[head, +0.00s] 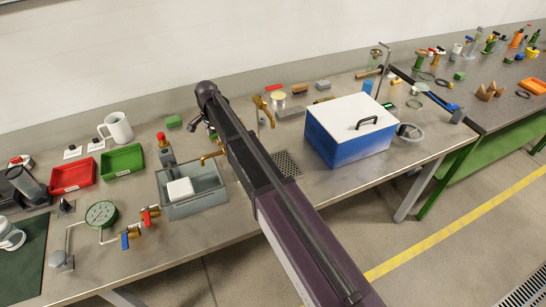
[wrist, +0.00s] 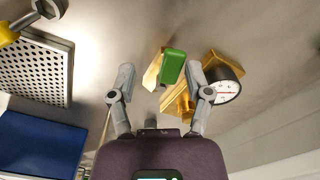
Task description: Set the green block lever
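A green block lever (wrist: 173,66) shows in the wrist view, standing out beside a brass valve body (wrist: 180,104). A black-rimmed round gauge with a white face (wrist: 226,90) sits on brass just to its right. My gripper (wrist: 160,74) is open, with one finger on each side of the lever in the picture. The right finger appears nearer to it than the left. I cannot tell the depth between fingers and lever, and I see no clear contact. In the head view my arm covers this part of the bench.
A perforated plate (wrist: 36,68) and a blue case (wrist: 40,145) lie to the left in the wrist view. In the head view, the white-lidded blue case (head: 340,151) stands right of my arm, and a grey sink (head: 205,196) stands left of it.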

